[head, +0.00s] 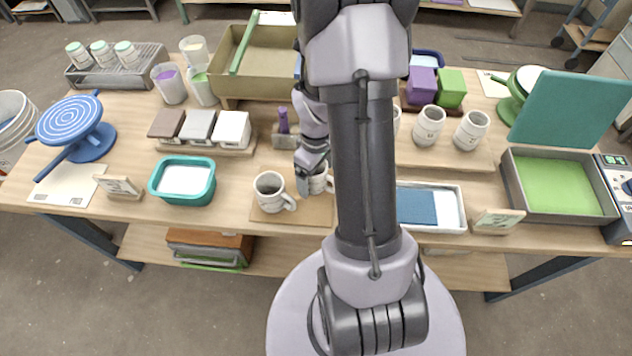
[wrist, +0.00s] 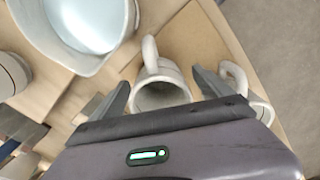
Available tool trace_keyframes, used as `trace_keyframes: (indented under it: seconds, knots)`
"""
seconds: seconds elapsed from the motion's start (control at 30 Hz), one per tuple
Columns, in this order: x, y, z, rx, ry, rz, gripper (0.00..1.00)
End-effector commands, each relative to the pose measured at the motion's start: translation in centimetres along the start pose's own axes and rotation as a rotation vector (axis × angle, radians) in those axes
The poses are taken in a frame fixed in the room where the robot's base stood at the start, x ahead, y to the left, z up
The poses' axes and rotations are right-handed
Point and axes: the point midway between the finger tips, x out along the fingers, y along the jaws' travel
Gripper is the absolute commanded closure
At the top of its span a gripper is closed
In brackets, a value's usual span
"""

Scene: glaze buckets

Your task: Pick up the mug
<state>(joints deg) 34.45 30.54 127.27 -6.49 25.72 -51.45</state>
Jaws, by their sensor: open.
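Two pale grey mugs sit on a brown board (head: 262,217) near the table's front edge. The left mug (head: 269,185) is fully in view, upright, its handle toward the front right. The right mug (head: 320,184) is partly hidden by my gripper (head: 314,176) and arm. In the wrist view my gripper (wrist: 160,77) is open, with one finger on each side of the right mug (wrist: 163,96) and its handle pointing up. I cannot tell whether the fingers touch it. The left mug (wrist: 262,108) shows beyond the right finger.
A teal tub (head: 166,199) stands left of the board. A tray with a blue piece (head: 416,207) lies to the right. Glaze blocks (head: 199,126) and a purple-handled tool (head: 283,121) are behind. In the wrist view a large pale vessel (wrist: 58,47) with light-blue contents stands close by.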

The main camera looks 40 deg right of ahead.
Motion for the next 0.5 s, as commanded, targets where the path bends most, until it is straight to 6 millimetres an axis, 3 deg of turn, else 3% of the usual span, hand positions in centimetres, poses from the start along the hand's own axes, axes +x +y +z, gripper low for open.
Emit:
trace_keyframes:
  seconds: [0.03,0.1,0.27,0.5]
  knots:
    - [1.67,-0.03,0.03,0.000,-0.001,-0.001,0.11]
    - [2.37,-0.02,0.02,0.000,-0.001,-0.001,0.11]
    - [2.09,0.02,-0.02,0.000,0.000,0.000,0.11]
    - [2.06,0.02,-0.02,0.000,0.000,0.000,0.54]
